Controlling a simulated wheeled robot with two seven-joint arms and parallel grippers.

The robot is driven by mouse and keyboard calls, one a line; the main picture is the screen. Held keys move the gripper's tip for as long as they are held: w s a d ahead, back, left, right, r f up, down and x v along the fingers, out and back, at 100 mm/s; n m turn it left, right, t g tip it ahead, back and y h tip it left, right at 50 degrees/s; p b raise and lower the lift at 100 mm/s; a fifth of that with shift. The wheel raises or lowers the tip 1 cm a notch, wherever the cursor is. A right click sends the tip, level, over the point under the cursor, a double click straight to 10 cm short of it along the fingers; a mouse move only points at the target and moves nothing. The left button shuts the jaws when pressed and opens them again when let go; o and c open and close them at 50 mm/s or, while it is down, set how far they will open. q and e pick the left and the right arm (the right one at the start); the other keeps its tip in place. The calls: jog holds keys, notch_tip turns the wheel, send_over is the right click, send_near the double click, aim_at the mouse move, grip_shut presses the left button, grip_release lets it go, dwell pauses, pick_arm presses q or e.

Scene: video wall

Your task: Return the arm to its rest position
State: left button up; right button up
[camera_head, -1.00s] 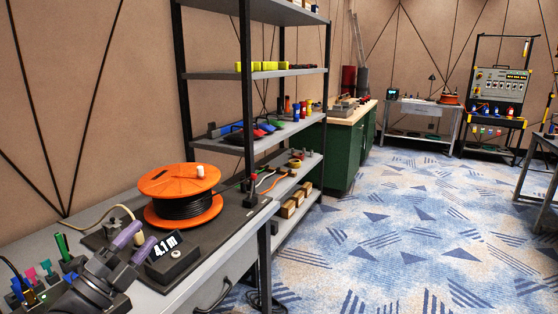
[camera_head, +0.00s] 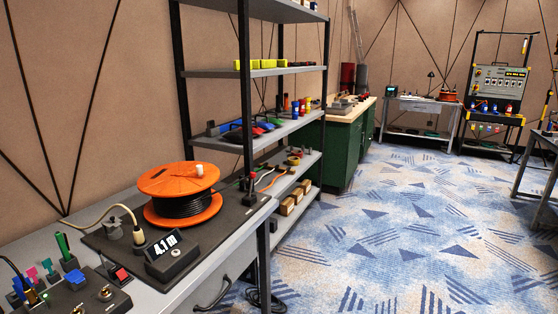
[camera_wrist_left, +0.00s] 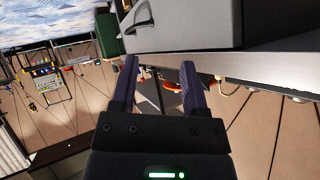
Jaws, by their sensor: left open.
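My left gripper (camera_wrist_left: 158,88) shows in the left wrist view, with its two dark purple fingers apart and nothing between them. Beyond it are the grey side of a bench (camera_wrist_left: 200,25) and the tan wall. The wrist picture appears turned over, with the floor at the top. In the head view neither gripper is in sight. My right gripper is in neither view.
The grey workbench (camera_head: 215,262) holds an orange cable reel (camera_head: 180,180), a meter reading 4.1 m (camera_head: 168,243), and a small block with a red button (camera_head: 120,274). A shelf rack (camera_head: 205,73) stands behind. Patterned carpet (camera_head: 400,230) lies clear at right.

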pick_arm(q)
jog(key=s+d+f+g, duration=0.1)
jog(key=s+f+g, duration=0.3)
jog(key=s+f, duration=0.75)
jog(key=s+d+f+g, duration=0.1)
jog(key=s+f+g, duration=0.1)
jog(key=s, duration=0.9)
jog(key=s+f+g, duration=0.3)
jog(key=s+f, duration=0.1)
jog(key=s, duration=0.8)
jog(key=s+d+f+g, duration=0.1)
jog(key=s+f+g, duration=0.2)
jog(key=s, duration=0.9)
jog(key=shift+s+d, duration=0.2)
jog(key=shift+d, duration=0.15)
